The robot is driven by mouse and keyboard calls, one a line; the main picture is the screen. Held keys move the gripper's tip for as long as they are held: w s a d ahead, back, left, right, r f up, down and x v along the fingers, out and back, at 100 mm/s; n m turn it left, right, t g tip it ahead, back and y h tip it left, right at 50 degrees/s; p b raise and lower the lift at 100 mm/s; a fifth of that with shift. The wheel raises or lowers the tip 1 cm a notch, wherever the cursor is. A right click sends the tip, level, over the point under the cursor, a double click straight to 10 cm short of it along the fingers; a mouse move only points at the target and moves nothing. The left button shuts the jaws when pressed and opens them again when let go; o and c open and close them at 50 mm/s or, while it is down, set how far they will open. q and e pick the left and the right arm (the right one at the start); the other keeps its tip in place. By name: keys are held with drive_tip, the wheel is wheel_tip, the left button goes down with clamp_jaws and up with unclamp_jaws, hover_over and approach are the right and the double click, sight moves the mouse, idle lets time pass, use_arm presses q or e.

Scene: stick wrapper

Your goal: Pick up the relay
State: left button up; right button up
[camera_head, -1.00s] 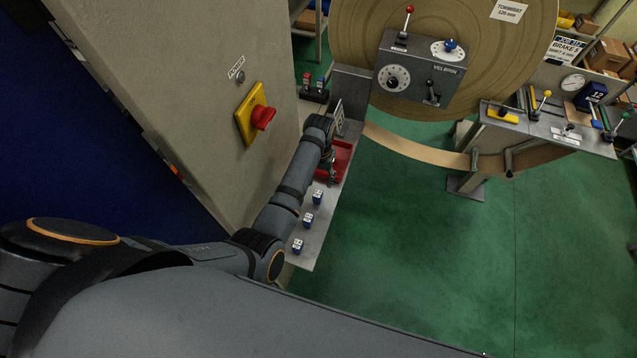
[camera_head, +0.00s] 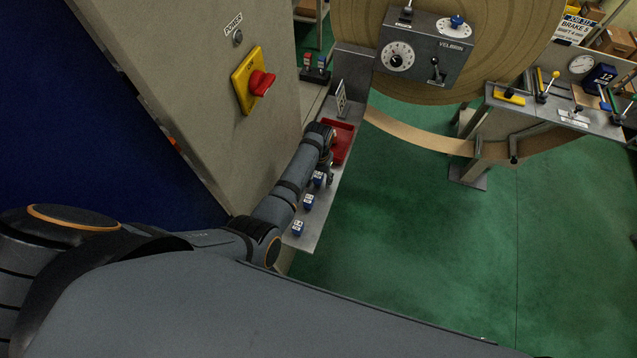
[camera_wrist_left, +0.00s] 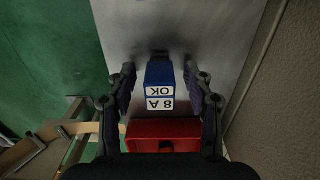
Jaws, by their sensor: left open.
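Three small blue relays with white labels stand in a row on the grey shelf (camera_head: 312,238): a far one (camera_head: 319,179), a middle one (camera_head: 308,202) and a near one (camera_head: 297,229). My left gripper (camera_head: 326,178) is low over the shelf at the far relay and partly overlaps it. In the left wrist view, one relay (camera_wrist_left: 160,84), its label reading "8 A OK", sits between the spread fingers of my left gripper (camera_wrist_left: 160,73). The gripper is open, with a gap visible on both sides of the relay. My right gripper is not in view.
A red tray (camera_head: 342,143) lies on the shelf just beyond the gripper; it also shows in the left wrist view (camera_wrist_left: 165,130). A tall cabinet (camera_head: 200,90) with a red switch (camera_head: 261,83) stands left of the shelf. Green floor lies open to the right.

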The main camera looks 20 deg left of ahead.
use_arm(q)
drive_tip(key=shift+w+f, duration=0.1)
drive_tip(key=shift+f, duration=0.05)
drive_tip(key=c, duration=0.8)
clamp_jaws()
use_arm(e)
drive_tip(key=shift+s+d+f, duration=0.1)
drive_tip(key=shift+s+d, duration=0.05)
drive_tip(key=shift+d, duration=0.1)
